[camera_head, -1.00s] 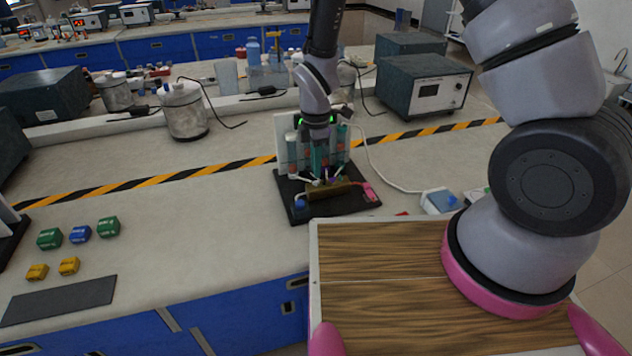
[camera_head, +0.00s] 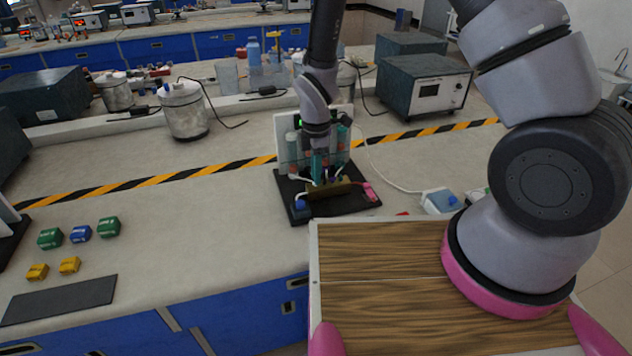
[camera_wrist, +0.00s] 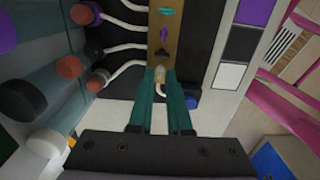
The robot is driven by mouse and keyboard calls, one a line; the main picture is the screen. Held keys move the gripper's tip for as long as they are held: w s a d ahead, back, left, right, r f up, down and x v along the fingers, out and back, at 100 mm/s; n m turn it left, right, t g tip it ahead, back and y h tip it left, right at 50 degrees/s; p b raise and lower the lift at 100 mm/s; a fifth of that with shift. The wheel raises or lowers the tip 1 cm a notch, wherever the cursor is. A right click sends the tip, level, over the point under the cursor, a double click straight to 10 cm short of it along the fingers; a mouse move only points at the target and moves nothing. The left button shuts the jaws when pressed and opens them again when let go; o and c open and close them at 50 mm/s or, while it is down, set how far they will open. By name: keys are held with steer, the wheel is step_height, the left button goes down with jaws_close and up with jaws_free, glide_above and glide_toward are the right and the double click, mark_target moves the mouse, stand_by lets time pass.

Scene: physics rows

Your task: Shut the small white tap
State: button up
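The tan manifold strip (camera_head: 334,188) stands on a black base (camera_head: 350,205) in the head view. My gripper (camera_head: 318,180) points down at the strip. In the wrist view its two teal fingertips (camera_wrist: 161,80) stand on either side of the white tap, with a narrow gap between them. I cannot tell whether they touch it. The tap's far side is partly hidden.
White tubes (camera_wrist: 125,48) run from the strip to coloured-capped bottles (camera_wrist: 70,66) at the left in the wrist view. A blue part (camera_wrist: 192,102) sits close to the right finger.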

steer(key=shift+f, duration=0.85)
steer(key=shift+r, duration=0.3)
stand_by(0.4)
jaws_close()
